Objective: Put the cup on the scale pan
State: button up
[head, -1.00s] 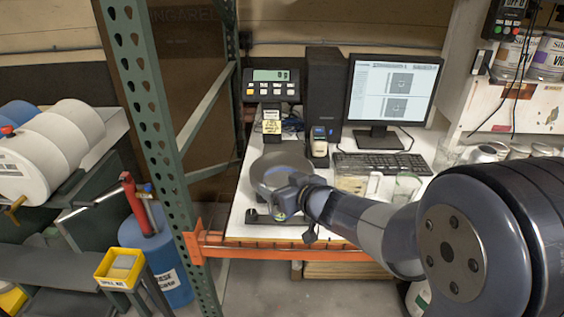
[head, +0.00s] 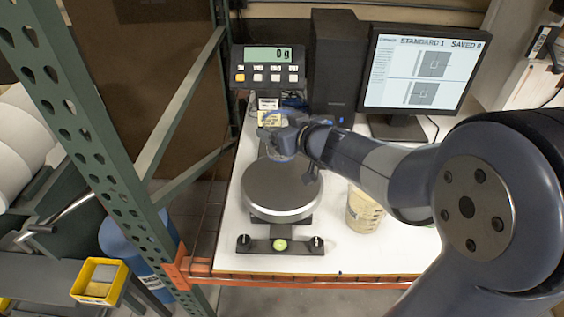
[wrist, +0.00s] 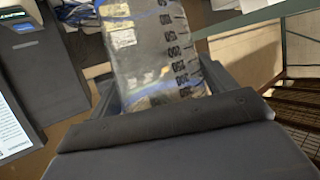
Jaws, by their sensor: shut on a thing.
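The scale pan (head: 283,192) is a round grey disc on the white bench and looks empty. My gripper (head: 280,140) is at the pan's back edge in the head view, seemingly above it. In the wrist view my gripper (wrist: 155,100) is shut on a clear cup (wrist: 145,60) with black graduation marks and a blue edge. In the head view the cup is faint, with a bluish rim, and partly hidden by my gripper. I cannot tell its height over the pan. The scale display (head: 268,67) reads 0 g.
Another graduated cup with tan contents (head: 362,212) stands right of the pan, below my arm. A monitor (head: 420,75) and a black computer tower (head: 335,65) stand behind. A green perforated rack post (head: 85,130) rises at left. An orange beam (head: 300,278) edges the bench front.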

notch_tip(320, 180, down, 10)
jog(key=b, duration=0.4)
jog(key=shift+r, duration=0.1)
jog(key=shift+f, duration=0.2)
jog(key=o, duration=0.9)
jog(key=shift+r, duration=0.1)
jog(key=shift+r, duration=0.15)
jog(key=shift+p+v, duration=1.1)
jog(key=shift+v, duration=4.95)
